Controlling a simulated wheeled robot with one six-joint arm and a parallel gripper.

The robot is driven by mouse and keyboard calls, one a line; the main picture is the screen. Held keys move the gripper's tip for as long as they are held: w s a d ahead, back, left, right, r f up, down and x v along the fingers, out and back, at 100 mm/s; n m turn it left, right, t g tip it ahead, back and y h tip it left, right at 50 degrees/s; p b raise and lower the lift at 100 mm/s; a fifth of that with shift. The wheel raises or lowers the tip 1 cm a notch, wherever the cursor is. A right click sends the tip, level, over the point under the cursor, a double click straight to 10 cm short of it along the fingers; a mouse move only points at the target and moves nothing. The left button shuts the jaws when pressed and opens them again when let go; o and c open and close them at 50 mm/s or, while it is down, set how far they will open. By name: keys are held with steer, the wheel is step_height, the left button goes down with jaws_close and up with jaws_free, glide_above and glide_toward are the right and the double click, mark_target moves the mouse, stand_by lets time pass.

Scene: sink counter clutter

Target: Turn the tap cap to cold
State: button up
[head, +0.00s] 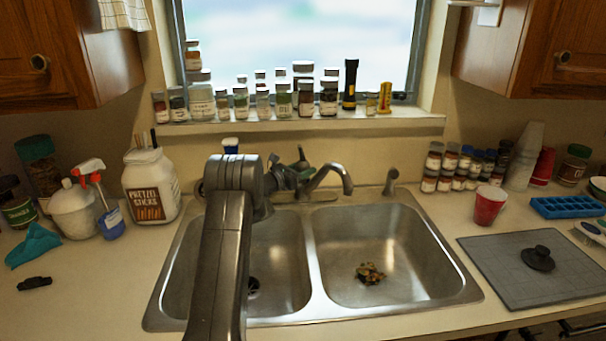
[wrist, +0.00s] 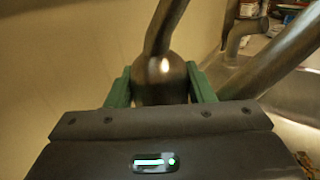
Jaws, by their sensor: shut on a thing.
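The tap (head: 345,180) stands at the back of the double sink, with its curved spout over the right basin. My gripper (head: 292,175) is at the tap body, coming in from the left. In the wrist view the tap cap (wrist: 161,82) is a rounded metal dome with a lever (wrist: 165,25) rising from it. The green fingers of my gripper (wrist: 160,88) are on both sides of the cap, closed on it. The spout (wrist: 280,52) runs up to the right. My arm hides part of the left basin, and any hot or cold mark cannot be made out.
The sink (head: 318,312) has two basins; food scraps (head: 370,273) lie in the right one. A side sprayer (head: 390,182) stands right of the tap. Several jars line the window sill (head: 300,124). A red cup (head: 489,206) and grey mat (head: 500,278) are right of the sink.

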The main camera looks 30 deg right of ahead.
steer(key=shift+n+t+y+b, duration=0.25)
steer(key=shift+n+t+b, duration=0.7)
steer(key=shift+b, duration=1.4)
steer(key=shift+n+t+y+b, duration=0.25)
steer(key=shift+n+t+b, duration=0.2)
steer(key=shift+t+b, duration=1.4)
steer(key=shift+r+n+y+b, duration=0.2)
steer(key=shift+n+y+b, duration=0.15)
steer(key=shift+b, duration=1.2)
steer(key=o, duration=0.7)
steer(key=shift+f, duration=0.1)
steer(key=p, duration=0.2)
steer(key=shift+w+r+g+p, duration=0.1)
steer(key=shift+r+g+p, duration=0.1)
steer(key=shift+g+p, duration=0.2)
steer(key=m+g+h+p, duration=0.1)
steer(key=p, duration=0.2)
steer(key=m+g+h+p, duration=0.1)
steer(key=m+g+p, duration=0.2)
steer(key=p, duration=0.6)
steer(key=shift+g, duration=0.9)
